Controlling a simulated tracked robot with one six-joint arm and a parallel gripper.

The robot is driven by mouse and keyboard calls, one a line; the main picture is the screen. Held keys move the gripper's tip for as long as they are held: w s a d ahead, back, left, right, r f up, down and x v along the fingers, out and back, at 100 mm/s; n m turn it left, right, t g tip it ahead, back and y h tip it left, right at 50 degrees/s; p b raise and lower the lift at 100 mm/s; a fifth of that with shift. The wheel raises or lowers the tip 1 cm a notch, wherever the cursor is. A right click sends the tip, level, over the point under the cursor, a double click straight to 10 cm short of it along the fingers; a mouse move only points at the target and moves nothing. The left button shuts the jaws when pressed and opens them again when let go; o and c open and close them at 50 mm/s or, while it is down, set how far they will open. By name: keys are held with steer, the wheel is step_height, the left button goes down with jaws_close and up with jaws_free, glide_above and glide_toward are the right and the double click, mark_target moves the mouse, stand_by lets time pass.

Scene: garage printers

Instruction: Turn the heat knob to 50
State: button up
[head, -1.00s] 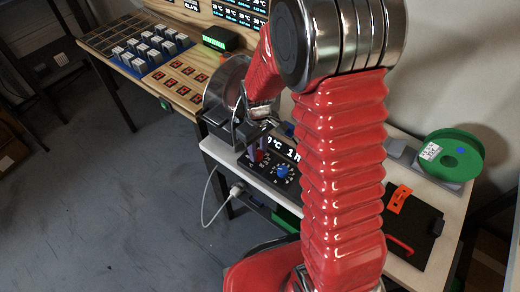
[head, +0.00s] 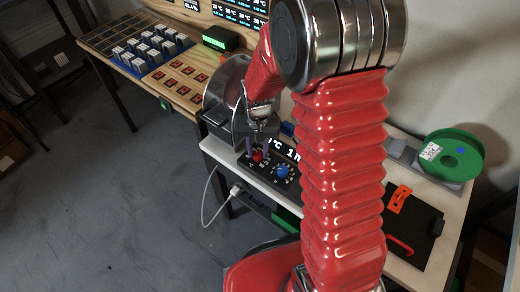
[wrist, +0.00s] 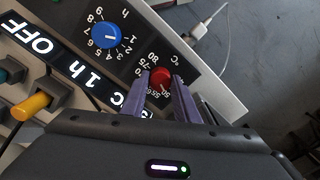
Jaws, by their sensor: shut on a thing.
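The red heat knob (wrist: 160,77) stands on a black control panel (wrist: 128,66), with a white number scale around it. The knob also shows in the head view (head: 257,157). My gripper (wrist: 162,88) is shut on the red knob, with one purple finger on each side. The fingers hide part of the scale, and I cannot read the knob's setting for certain. A display (wrist: 62,68) on the panel reads "1h OFF". Its temperature part is partly hidden by my gripper in the wrist view, and I cannot read the full value.
A blue knob (wrist: 107,36) with an hour scale sits beside the red one. A yellow switch (wrist: 32,106) is past the display. A white cable (head: 209,200) hangs off the table's front. A green spool (head: 462,153) and a black plate (head: 412,225) lie to the right.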

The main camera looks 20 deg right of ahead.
mark_target(258, 153)
steer(key=shift+w+r+m, duration=0.15)
steer(key=shift+w+m, duration=0.15)
steer(key=shift+m, duration=0.4)
steer(key=o, duration=1.1)
steer(key=shift+s, duration=0.1)
steer(key=shift+c, duration=0.2)
step_height(258, 153, up, 14)
steer(key=shift+f, duration=0.25)
